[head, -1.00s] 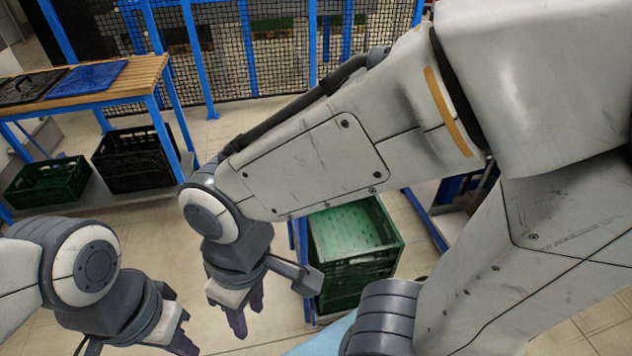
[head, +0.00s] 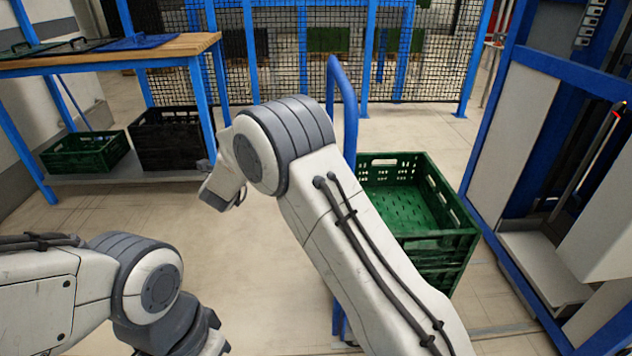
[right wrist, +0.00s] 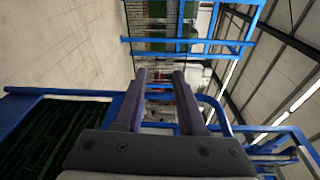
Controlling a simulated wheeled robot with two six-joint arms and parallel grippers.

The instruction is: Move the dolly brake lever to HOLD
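The dolly shows in the head view as a blue upright handle (head: 345,100) beside stacked green crates (head: 440,240). I cannot make out its brake lever or any HOLD mark; my right arm covers part of the dolly's left side. My right gripper (right wrist: 159,74) shows in the right wrist view with two dark fingers apart and nothing between them. My left gripper (head: 205,343) is at the bottom left of the head view, cut off by the edge, away from the dolly.
A wooden-topped bench (head: 120,52) with lids stands at the back left, with a green crate (head: 85,152) and a black crate (head: 168,138) on its shelf. A mesh fence (head: 290,50) closes the back. A blue-framed machine (head: 515,130) stands right. Floor left of the dolly is clear.

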